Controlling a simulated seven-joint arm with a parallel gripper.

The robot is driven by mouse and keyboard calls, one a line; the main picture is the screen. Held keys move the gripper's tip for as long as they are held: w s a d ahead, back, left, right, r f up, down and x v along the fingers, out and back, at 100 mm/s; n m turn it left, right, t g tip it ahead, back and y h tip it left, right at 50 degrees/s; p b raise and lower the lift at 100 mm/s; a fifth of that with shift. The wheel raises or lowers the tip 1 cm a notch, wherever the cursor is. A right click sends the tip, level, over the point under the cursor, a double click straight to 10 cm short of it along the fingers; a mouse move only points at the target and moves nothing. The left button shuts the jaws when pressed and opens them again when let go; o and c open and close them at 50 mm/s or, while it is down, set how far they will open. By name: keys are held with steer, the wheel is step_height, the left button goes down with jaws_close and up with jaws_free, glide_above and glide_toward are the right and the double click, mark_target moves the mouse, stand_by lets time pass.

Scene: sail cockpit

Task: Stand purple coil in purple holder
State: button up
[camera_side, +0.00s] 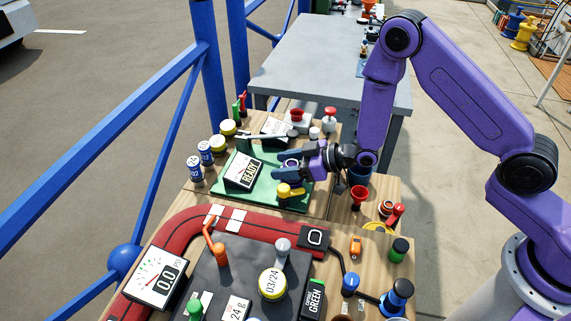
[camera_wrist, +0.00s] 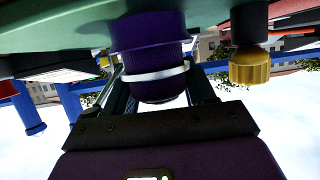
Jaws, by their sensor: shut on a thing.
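My gripper (camera_side: 287,164) reaches in from the right over the green board (camera_side: 226,190). Its dark fingers are shut on the purple coil (camera_wrist: 158,88), a round piece with a white band around it in the wrist view. A wider dark purple piece (camera_wrist: 148,30), which looks like the purple holder, sits against the green board in that view, in line with the coil. The coil's end meets or overlaps it; I cannot tell how deep it sits. In the side view the fingers hide most of both.
A yellow knob (camera_side: 290,190) stands close in front of my fingers; a yellow piece also shows in the wrist view (camera_wrist: 249,68). A READY display (camera_side: 243,171) is to the left.

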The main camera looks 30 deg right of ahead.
steer(key=shift+f, duration=0.55)
stand_by(0.4)
steer(key=o, duration=0.9)
steer(key=shift+c, duration=0.2)
steer(key=shift+v, duration=5.45)
steer(key=shift+s, duration=0.1)
